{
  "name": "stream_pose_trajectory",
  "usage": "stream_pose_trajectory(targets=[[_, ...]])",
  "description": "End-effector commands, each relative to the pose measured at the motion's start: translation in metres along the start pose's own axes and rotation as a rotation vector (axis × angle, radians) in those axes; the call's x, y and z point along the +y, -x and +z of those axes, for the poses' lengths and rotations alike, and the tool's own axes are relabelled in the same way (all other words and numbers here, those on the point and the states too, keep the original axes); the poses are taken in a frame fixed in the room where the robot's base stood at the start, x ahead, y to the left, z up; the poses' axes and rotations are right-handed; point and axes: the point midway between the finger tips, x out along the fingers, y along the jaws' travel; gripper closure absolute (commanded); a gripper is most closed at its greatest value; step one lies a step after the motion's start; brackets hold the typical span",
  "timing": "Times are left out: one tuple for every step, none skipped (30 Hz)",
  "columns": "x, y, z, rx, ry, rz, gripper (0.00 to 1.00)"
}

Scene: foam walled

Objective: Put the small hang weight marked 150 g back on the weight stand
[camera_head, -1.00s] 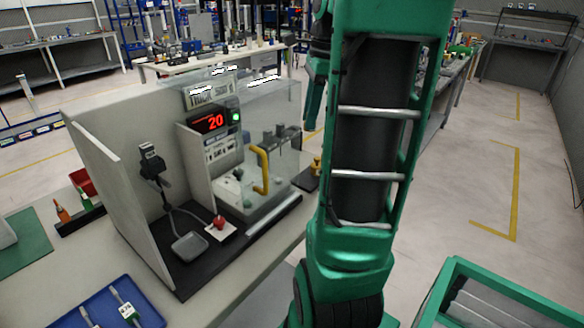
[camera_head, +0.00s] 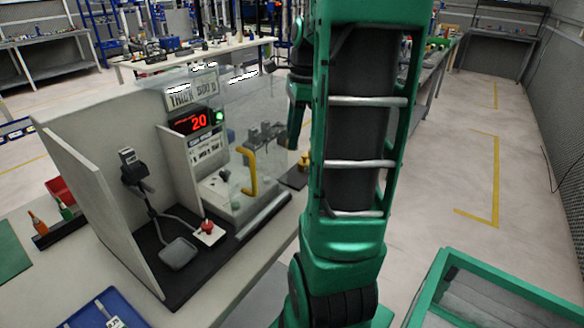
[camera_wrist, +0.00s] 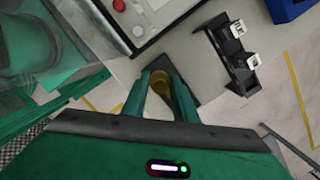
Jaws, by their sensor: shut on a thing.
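My gripper (camera_wrist: 162,92) points down in the wrist view, with its green fingers closed on a brass-coloured weight (camera_wrist: 163,86). The weight is partly hidden by the fingers, and I cannot read its marking. A dark flat pad (camera_wrist: 185,91) lies on the bench under or beside it; I cannot tell whether the weight touches it. A black stand (camera_wrist: 229,60) with white labels, likely the weight stand, is to the right of the gripper. In the head view the brass weight (camera_head: 304,161) shows just left of my arm, over the dark pad.
A clear-fronted test enclosure (camera_head: 245,175) with a yellow handle and a red "20" display stands left of my arm. A blue tray (camera_head: 105,311) lies at the lower left. A green-framed glass-topped case (camera_head: 490,295) is at the lower right. The floor on the right is clear.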

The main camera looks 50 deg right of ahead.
Motion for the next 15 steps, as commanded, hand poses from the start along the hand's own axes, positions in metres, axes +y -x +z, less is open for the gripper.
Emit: stream_pose_trajectory(targets=[[0.001, -0.013, -0.002, 0.0, -0.002, 0.004, 1.0], [0.001, -0.019, -0.003, 0.0, 0.0, 0.004, 1.0], [0.001, -0.028, -0.004, 0.0, -0.001, 0.004, 1.0], [0.001, -0.034, -0.005, 0.0, -0.001, 0.004, 1.0], [0.001, -0.04, -0.006, 0.0, -0.001, 0.005, 1.0], [0.001, -0.046, -0.007, 0.0, 0.0, 0.002, 1.0], [0.001, -0.05, -0.008, 0.0, 0.0, 0.003, 1.0], [0.001, -0.054, -0.008, 0.0, 0.0, 0.002, 1.0], [0.001, -0.059, -0.009, 0.0, 0.0, 0.002, 1.0], [0.0, -0.061, -0.009, 0.0, 0.0, 0.002, 1.0], [0.0, -0.063, -0.009, 0.0, 0.0, 0.001, 1.0], [0.0, -0.064, -0.01, 0.0, 0.0, 0.0, 1.0], [0.0, -0.066, -0.01, 0.0, 0.0, -0.001, 1.0], [0.0, -0.068, -0.01, 0.0, 0.0, 0.0, 1.0], [0.0, -0.072, -0.011, 0.0, 0.0, 0.001, 1.0]])
